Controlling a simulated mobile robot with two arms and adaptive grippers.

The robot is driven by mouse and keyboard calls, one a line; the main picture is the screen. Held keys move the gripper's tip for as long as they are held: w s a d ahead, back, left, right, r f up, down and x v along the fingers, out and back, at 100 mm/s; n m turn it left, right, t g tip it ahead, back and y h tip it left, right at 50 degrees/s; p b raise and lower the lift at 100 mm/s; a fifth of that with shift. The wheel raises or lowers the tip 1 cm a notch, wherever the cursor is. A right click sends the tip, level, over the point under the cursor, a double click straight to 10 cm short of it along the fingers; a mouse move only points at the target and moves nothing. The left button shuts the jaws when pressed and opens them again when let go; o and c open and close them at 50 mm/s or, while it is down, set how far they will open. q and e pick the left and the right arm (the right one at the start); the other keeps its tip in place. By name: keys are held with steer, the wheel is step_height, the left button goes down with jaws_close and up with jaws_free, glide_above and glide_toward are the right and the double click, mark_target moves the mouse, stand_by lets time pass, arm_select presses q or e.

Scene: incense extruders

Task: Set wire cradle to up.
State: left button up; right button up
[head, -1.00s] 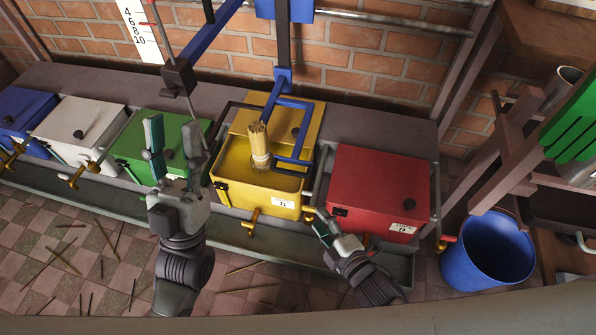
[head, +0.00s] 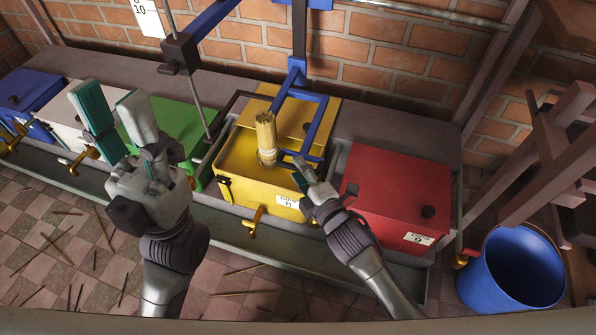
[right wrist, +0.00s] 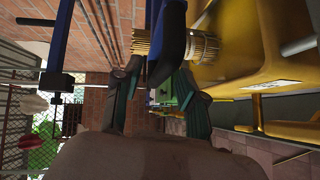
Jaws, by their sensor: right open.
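A blue frame (head: 322,125) hangs from a blue post over the yellow tank (head: 243,160); I take it to be the wire cradle. A bundle of thin sticks (head: 266,132) stands upright in a pale ringed holder (head: 268,157) beside the frame, over the yellow tank. My right gripper (head: 299,172) is open, close to the frame's lower end. In the right wrist view, a blue bar (right wrist: 173,35) crosses in front of the fingers, with the bundle (right wrist: 148,42) behind; contact cannot be told. My left gripper (head: 110,100) is open and empty, in front of the white and green tanks.
A red tank (head: 392,200) stands right of the yellow one, a green tank (head: 180,128) left of it. A blue bucket (head: 512,268) stands at the right. A thin upright rod (head: 190,85) rises behind the green tank. Sticks litter the tiled floor.

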steer(key=shift+w+a+f, duration=0.1)
steer(key=shift+w+a, duration=0.25)
steer(key=shift+w, duration=0.3)
jaws_close()
